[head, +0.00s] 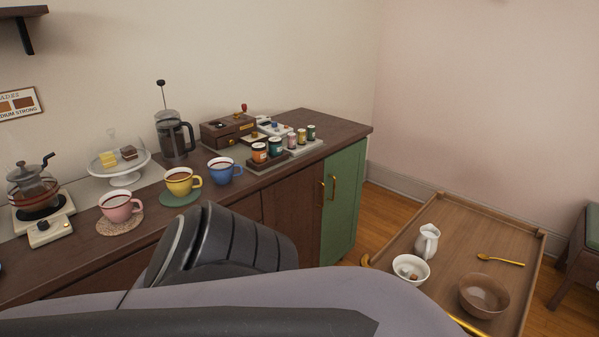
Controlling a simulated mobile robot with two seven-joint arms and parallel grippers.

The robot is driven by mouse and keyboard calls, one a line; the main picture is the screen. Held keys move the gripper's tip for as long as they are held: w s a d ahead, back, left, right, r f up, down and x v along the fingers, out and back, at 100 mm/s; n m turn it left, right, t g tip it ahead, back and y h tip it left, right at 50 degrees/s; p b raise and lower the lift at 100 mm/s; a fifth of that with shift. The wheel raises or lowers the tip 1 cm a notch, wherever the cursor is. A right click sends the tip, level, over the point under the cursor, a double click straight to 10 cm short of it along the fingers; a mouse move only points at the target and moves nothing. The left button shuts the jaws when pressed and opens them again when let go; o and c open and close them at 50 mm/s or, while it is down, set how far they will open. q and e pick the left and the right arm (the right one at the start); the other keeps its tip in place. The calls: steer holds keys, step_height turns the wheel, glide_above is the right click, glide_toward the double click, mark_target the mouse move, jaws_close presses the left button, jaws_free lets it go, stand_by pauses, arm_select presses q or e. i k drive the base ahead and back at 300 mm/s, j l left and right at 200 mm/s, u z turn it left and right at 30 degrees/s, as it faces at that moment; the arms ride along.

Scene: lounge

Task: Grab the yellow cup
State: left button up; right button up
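The yellow cup (180,181) stands upright on a green round coaster (180,198) on the dark wooden counter. Its handle points right, and it holds a dark drink. A dark grey arm part of mine fills the lower middle of the head view, in front of the counter and nearer to me than the cup. No fingertips of either gripper show.
A pink cup (116,207) stands left of the yellow cup and a blue cup (222,171) right of it. Behind are a French press (174,140) and a cake stand (118,166). A wooden tray table (450,230) with bowls and a jug stands at right.

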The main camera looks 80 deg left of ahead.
mark_target(178, 181)
steer(key=u, duration=3.25)
steer(key=i+l+z, duration=0.1)
steer(key=i+l, duration=0.05)
